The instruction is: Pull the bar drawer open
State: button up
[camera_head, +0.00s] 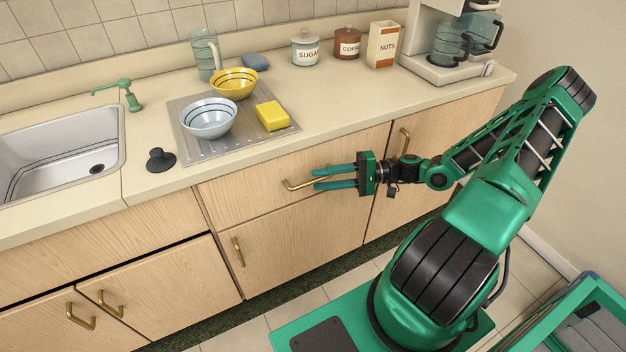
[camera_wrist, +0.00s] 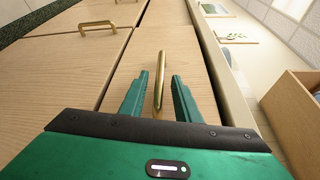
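The bar drawer (camera_head: 245,196) is a light wood front under the counter, flush with the cabinet. It also shows in the wrist view (camera_wrist: 188,50). Its brass bar handle (camera_head: 298,187) sits near the middle of the front. My gripper (camera_head: 317,178) reaches in from the right with its two green fingers pointing at the drawer. In the wrist view, my gripper (camera_wrist: 160,78) is open, and the brass handle (camera_wrist: 159,72) stands between the fingers. A gap shows on each side of the handle there. The far part of the handle is partly hidden by the fingers in the head view.
A cabinet door with a brass handle (camera_head: 238,251) is below the drawer. The counter above holds a drain tray (camera_head: 200,148) with two bowls and a yellow sponge (camera_head: 272,115). A sink (camera_head: 60,150) is at left. A wall (camera_head: 570,140) stands at right.

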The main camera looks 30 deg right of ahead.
jog(key=shift+x, duration=1.45)
grip_shut()
